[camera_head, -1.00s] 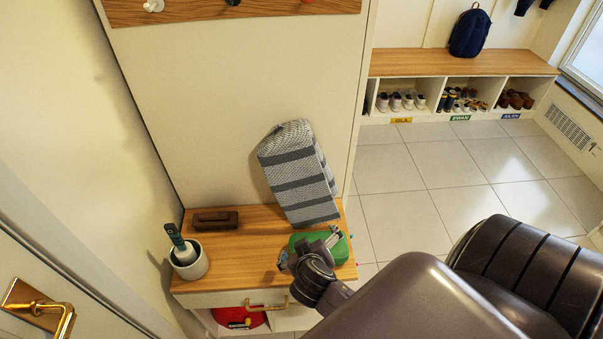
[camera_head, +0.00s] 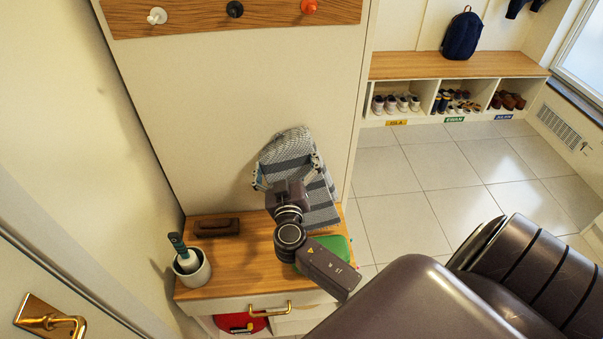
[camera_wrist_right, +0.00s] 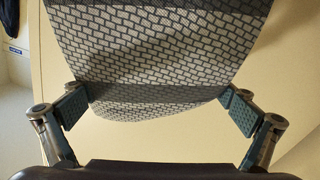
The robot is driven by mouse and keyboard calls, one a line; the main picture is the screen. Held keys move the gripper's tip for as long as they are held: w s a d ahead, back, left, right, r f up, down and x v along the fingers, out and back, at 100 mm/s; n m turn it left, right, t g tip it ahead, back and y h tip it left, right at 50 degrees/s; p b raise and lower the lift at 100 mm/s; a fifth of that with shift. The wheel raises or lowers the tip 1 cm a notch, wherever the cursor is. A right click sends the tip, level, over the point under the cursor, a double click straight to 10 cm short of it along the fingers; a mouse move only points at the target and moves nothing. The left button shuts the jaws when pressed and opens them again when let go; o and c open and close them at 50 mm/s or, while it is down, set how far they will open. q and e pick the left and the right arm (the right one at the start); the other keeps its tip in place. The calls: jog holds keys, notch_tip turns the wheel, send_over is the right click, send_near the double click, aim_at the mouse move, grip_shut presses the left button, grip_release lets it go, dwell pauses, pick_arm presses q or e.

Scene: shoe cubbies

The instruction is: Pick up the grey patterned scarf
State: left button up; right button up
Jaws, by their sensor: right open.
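The grey patterned scarf (camera_head: 290,147) has dark stripes and stands upright and slightly tilted on the wooden top, close to the wall panel. In the right wrist view the scarf (camera_wrist_right: 150,50) fills the upper middle, with its rounded edge between the fingers. My right gripper (camera_head: 285,172) is in front of the scarf and hides part of it. Its fingers are spread wide, one on each side of the scarf, in the right wrist view (camera_wrist_right: 158,112). Whether a finger touches the cloth is hard to tell. My left gripper is not in view.
On the wooden top (camera_head: 250,258) are a brown brush (camera_head: 217,227), a pale cup (camera_head: 191,270) with a teal-handled tool, and a green box (camera_head: 338,253) partly behind my right arm. Pegs (camera_head: 235,9) are above. Tiled floor (camera_head: 440,190) is open at right.

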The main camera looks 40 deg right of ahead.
aim_at(284, 147)
jog(key=shift+p+x, duration=0.4)
jog(key=shift+x, duration=0.8)
jog(key=shift+w+d, duration=0.3)
jog(key=shift+w, duration=0.25)
jog(key=shift+c, duration=0.4)
jog(key=shift+r, duration=0.1)
jog(key=c, duration=1.6)
jog(key=shift+c, duration=0.2)
